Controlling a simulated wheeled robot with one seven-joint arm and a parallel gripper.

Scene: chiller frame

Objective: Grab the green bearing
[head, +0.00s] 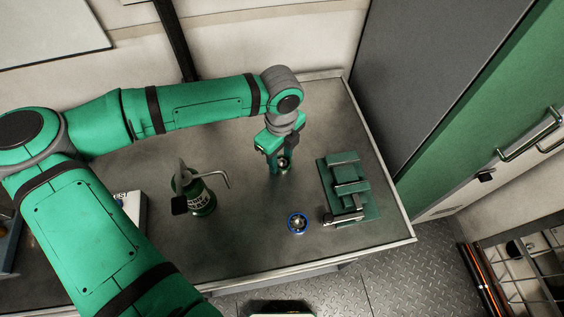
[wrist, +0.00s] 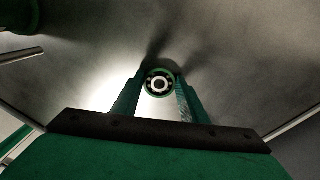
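The green bearing (wrist: 159,84) is a small ring with a green outer rim, a pale inner ring and dark balls. In the wrist view it lies between the tips of my gripper (wrist: 160,78), with one finger on each side. The fingers are very close to its rim; I cannot tell whether both touch it. In the head view my gripper (head: 280,165) points down at the table, and the bearing (head: 285,163) shows partly between the fingers. I cannot tell whether it rests on the table or is slightly raised.
A blue-rimmed bearing (head: 298,223) lies on the table (head: 250,245) nearer the front. A green vise (head: 347,188) stands at the right. A dark green oil can (head: 200,197) with a bent spout stands at the left. The table's right edge (head: 385,165) is beyond the vise.

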